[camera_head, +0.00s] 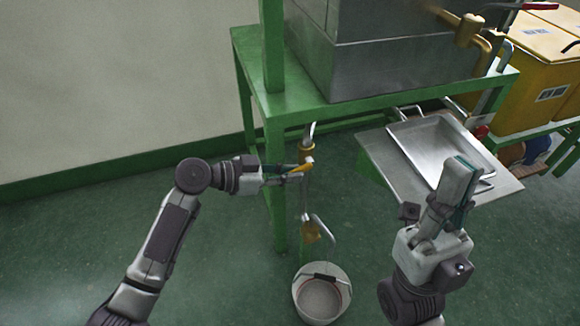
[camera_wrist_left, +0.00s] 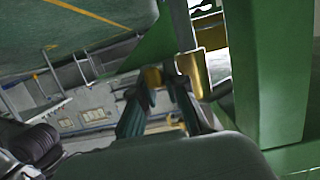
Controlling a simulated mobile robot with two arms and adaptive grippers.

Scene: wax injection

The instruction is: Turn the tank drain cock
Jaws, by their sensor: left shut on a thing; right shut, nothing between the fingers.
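The tank drain cock has a yellow handle (camera_head: 298,170) on a vertical pipe beside the green stand leg. My left gripper (camera_head: 300,173) comes in from the left and is shut on the yellow handle. In the left wrist view, the fingers (camera_wrist_left: 160,90) reach towards a brass part (camera_wrist_left: 152,77); their grip is partly hidden there. A brass fitting (camera_head: 306,151) sits above the handle, and another brass piece (camera_head: 311,232) with a bent pipe is below it. My right gripper (camera_head: 464,168) is shut and empty, pointing up in front of the metal tray (camera_head: 432,140).
A white bucket (camera_head: 322,312) stands on the floor below the pipe. The steel tank (camera_head: 400,50) sits on a green stand (camera_head: 290,105). The tray lies on a side shelf (camera_head: 385,165). Yellow bins (camera_head: 540,65) are at the right. The floor at the left is clear.

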